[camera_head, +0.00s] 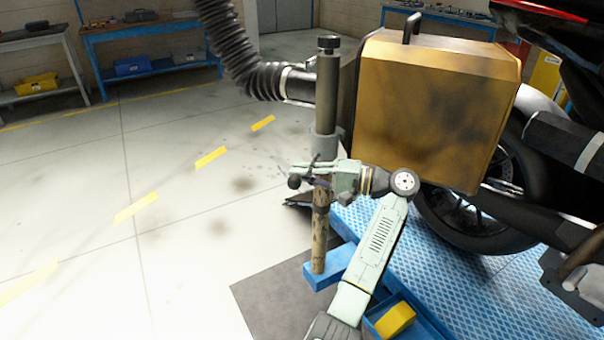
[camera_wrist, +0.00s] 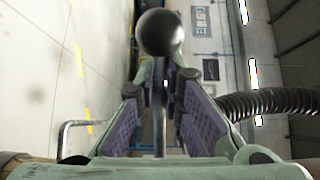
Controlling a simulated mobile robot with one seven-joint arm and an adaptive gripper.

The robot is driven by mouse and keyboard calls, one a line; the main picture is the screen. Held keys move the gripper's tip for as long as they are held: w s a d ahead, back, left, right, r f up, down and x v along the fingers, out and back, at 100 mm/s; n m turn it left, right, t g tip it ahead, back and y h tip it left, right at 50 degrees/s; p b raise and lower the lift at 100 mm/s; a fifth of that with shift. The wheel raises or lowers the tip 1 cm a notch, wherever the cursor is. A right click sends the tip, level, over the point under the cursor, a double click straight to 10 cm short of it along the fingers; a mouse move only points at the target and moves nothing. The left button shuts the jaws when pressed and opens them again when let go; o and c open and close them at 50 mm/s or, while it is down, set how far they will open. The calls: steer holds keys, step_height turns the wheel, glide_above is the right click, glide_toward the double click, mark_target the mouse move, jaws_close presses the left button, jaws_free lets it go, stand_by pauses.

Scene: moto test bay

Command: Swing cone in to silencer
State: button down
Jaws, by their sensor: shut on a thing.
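The black hose (camera_head: 262,80) ends in a dark cone-like piece (camera_head: 302,87) with a light clamp, beside the upright grey post (camera_head: 327,95). Its far end is hidden behind the post and pannier. A dark cylinder with a silver band (camera_head: 566,142), probably the silencer, is at right on the motorcycle, apart from the cone. My gripper (camera_head: 303,178) is low on the post, left of the pannier. It is shut on a thin ball-ended handle. The handle's black ball (camera_wrist: 160,32) stands beyond my fingers in the wrist view, and its rod runs between them.
A scuffed tan pannier (camera_head: 430,110) fills the space between post and rear wheel. The blue lift platform (camera_head: 480,225) lies below, with a blue tray holding a yellow block (camera_head: 395,319). Open floor lies left; benches (camera_head: 150,30) stand at the back.

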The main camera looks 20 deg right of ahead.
steer(key=shift+s+a+f+g, duration=0.15)
steer(key=shift+a+f+g, duration=0.05)
steer(key=shift+a+g, duration=0.1)
steer(key=c, duration=1.8)
jaws_free()
steer(key=shift+d, duration=0.1)
steer(key=shift+o, duration=0.6)
steer(key=shift+s+r, duration=0.15)
steer(key=shift+r, duration=0.1)
steer(key=shift+d, duration=0.15)
steer(key=v, duration=1.1)
steer(key=shift+s+d, duration=0.25)
steer(key=shift+s+f, duration=0.1)
steer(key=shift+f, duration=0.1)
